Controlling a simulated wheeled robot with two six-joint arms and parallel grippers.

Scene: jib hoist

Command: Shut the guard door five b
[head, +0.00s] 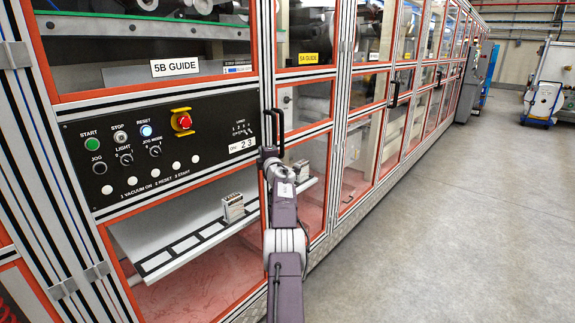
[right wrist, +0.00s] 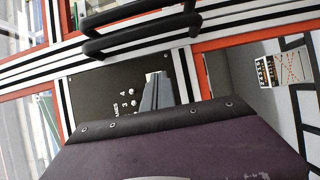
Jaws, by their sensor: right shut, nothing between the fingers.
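The guard door with the "5B GUIDE" label (head: 175,67) is at the left in the head view, with orange-edged windows in a metal frame. Two upright black handles (head: 280,127) stand side by side at its right edge; they also show across the top of the right wrist view (right wrist: 140,38). The door looks about flush with its neighbour, but I cannot tell if a small gap remains. My right gripper (head: 267,153) is shut and empty, just below the handles; contact is unclear. My left gripper is out of view.
A black control panel (head: 110,195) with a red emergency stop (head: 184,121) lies left of the handles. A white shelf (head: 190,248) shows below it. The "5A GUIDE" door (head: 308,58) and more doors run to the right. The grey floor (head: 450,220) at right is clear.

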